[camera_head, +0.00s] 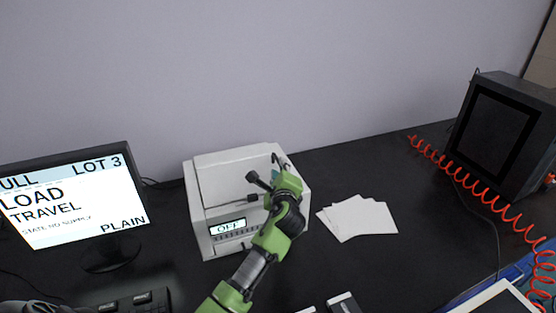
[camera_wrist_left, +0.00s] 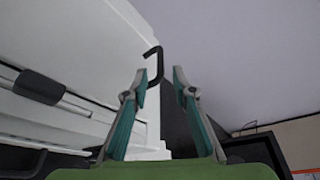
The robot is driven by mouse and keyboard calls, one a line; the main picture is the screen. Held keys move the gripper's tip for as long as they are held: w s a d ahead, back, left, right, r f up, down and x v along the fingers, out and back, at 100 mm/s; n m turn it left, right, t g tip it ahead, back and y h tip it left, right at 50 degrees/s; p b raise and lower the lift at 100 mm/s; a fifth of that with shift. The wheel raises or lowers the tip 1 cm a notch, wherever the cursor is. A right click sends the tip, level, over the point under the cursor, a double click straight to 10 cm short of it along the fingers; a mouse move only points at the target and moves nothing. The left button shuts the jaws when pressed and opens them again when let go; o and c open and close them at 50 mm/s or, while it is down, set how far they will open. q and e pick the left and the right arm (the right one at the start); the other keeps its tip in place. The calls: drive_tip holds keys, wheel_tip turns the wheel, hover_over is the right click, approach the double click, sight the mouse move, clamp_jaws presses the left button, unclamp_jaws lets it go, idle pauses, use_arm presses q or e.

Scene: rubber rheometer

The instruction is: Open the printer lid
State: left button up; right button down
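The white printer (camera_head: 216,180) stands on the dark bench in the middle of the head view, its small front display reading "OFF". Its lid (camera_head: 235,162) looks closed. My left gripper (camera_head: 286,184) is over the printer's right part and hides some of it. In the left wrist view, the fingers (camera_wrist_left: 160,82) are open and apart, with nothing seen gripped. A dark hooked handle (camera_wrist_left: 154,60) shows at the printer's edge, just beyond and between the fingertips; contact cannot be told. The white printer body (camera_wrist_left: 85,60) fills the left of that view. My right gripper is not in view.
A monitor (camera_head: 72,200) stands left of the printer. White sheets (camera_head: 358,217) lie to its right. A dark box-shaped device (camera_head: 497,130) and a red coiled cable (camera_head: 465,182) are at the far right. The bench between sheets and cable is clear. A grey wall is behind.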

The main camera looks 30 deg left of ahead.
use_arm(q)
drive_tip(key=x, duration=0.6)
drive_tip(key=shift+w+a+f, duration=0.1)
drive_tip(key=shift+w+a, duration=0.1)
drive_tip(key=shift+w, duration=0.1)
clamp_jaws()
